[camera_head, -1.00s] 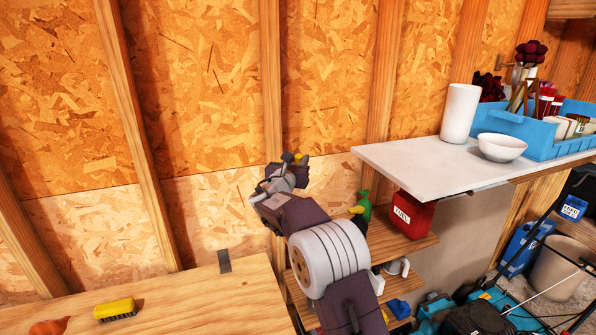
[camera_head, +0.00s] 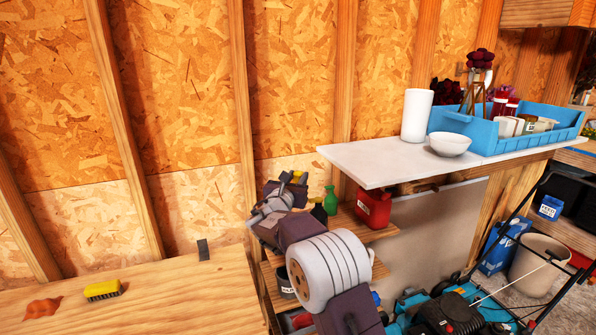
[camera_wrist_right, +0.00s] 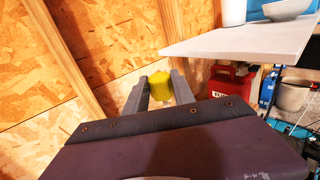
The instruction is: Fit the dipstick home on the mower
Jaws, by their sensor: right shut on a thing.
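My right gripper (camera_head: 282,186) is up in front of the back wall, left of the white counter. It is shut on the dipstick, of which a yellow top (camera_wrist_right: 161,86) shows between the fingers in the right wrist view. The rest of the dipstick is hidden or too small to make out. The mower (camera_head: 452,312), teal and black with a black handle frame, stands on the floor at the lower right, well away from the gripper. Its lower part is cut off by the picture's edge. My left gripper is not in view.
A white counter (camera_head: 350,163) juts out at right, bearing a white cylinder (camera_head: 416,115), a bowl (camera_head: 450,144) and a blue tray (camera_head: 478,134). A red fuel can (camera_head: 373,208) and green bottle (camera_head: 330,200) stand on shelves below. A wooden bench (camera_head: 165,300) holds a yellow brush (camera_head: 103,290).

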